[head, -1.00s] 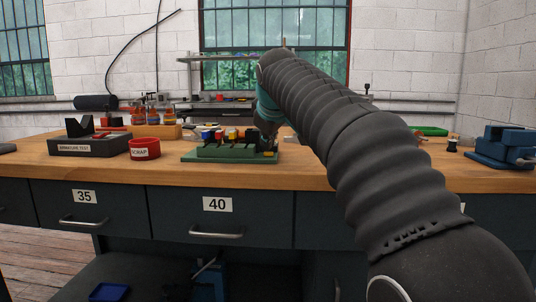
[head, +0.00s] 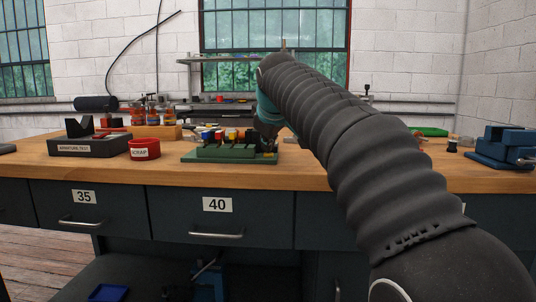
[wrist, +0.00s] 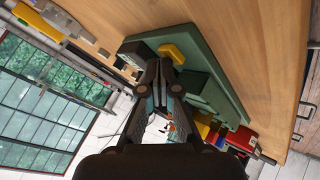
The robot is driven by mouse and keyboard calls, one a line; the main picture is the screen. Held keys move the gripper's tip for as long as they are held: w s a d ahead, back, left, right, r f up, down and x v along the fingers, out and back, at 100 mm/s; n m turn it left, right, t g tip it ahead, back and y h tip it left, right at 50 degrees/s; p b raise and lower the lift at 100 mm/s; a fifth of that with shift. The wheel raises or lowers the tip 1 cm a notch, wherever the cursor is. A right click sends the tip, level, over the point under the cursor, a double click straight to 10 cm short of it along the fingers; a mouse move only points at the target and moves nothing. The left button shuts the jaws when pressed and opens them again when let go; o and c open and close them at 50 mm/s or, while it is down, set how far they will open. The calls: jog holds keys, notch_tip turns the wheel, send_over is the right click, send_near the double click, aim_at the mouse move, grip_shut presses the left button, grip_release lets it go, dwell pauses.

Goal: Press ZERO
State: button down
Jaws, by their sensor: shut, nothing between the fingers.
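A green fixture (head: 205,156) sits on the wooden bench in the head view. It carries dark, blue, red, yellow and white parts. A small yellow piece (head: 270,154) lies at its right front corner. In the wrist view, the green base (wrist: 215,68) shows a yellow button-like piece (wrist: 171,53) beside a dark block (wrist: 138,53). No ZERO lettering is readable. My gripper (wrist: 159,68) is shut and empty, with its fingertips close to the yellow piece in the wrist view. I cannot tell whether they touch. In the head view my arm partly hides the gripper.
A red scrap bin (head: 145,153) and a dark armature test block (head: 88,146) stand left of the fixture. A blue vise (head: 500,148) stands at the far right. Bottles (head: 152,112) stand behind on a wooden block. The bench front edge is clear.

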aim_at(269, 154)
jog(key=shift+f, duration=0.2)
dwell(0.5)
jog(key=shift+r+p, duration=0.9)
jog(key=shift+p, duration=0.05)
notch_tip(269, 154, up, 5)
jog(key=p, duration=0.5)
dwell(0.3)
